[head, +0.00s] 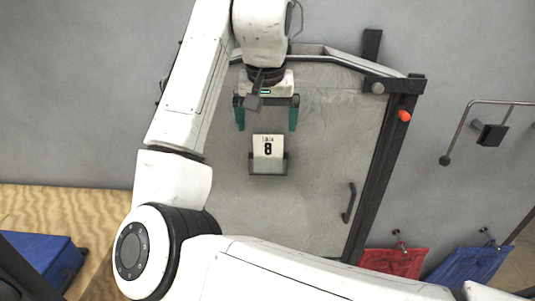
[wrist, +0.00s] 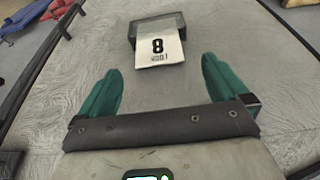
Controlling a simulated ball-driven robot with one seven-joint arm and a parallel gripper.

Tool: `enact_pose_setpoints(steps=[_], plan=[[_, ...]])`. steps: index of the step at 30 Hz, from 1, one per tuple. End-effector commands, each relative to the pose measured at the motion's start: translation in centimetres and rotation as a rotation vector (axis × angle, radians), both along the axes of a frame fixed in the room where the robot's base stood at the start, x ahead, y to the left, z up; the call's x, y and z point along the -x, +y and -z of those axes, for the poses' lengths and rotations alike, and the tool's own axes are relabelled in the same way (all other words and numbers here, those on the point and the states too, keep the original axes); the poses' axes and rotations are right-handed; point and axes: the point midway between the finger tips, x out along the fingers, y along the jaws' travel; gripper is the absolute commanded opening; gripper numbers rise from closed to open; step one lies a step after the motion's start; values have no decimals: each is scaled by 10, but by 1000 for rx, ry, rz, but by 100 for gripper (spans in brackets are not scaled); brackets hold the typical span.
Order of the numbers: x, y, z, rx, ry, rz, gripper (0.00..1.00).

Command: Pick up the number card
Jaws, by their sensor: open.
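The number card (head: 268,146) is white with a black 8 and stands in a dark grey holder (head: 268,168) on a grey panel. In the wrist view the card (wrist: 159,50) lies beyond the fingertips, centred between them, with its holder (wrist: 180,20) behind it. My gripper (head: 266,122) has green fingers and is open and empty. In the head view it is just above the card in the picture, apart from it. The open fingers also show in the wrist view (wrist: 161,78).
Red (head: 395,262) and blue (head: 465,265) cloth items hang at lower right. A blue box (head: 40,262) sits at lower left. The panel around the card is clear.

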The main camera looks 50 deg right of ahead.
Motion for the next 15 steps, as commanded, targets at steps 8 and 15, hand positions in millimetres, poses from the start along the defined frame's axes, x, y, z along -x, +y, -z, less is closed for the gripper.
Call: enact_pose_setpoints(steps=[8, 15], plan=[[-2, -5, 15, 2, 2, 2, 100], [-7, -12, 46, 0, 0, -1, 100]])
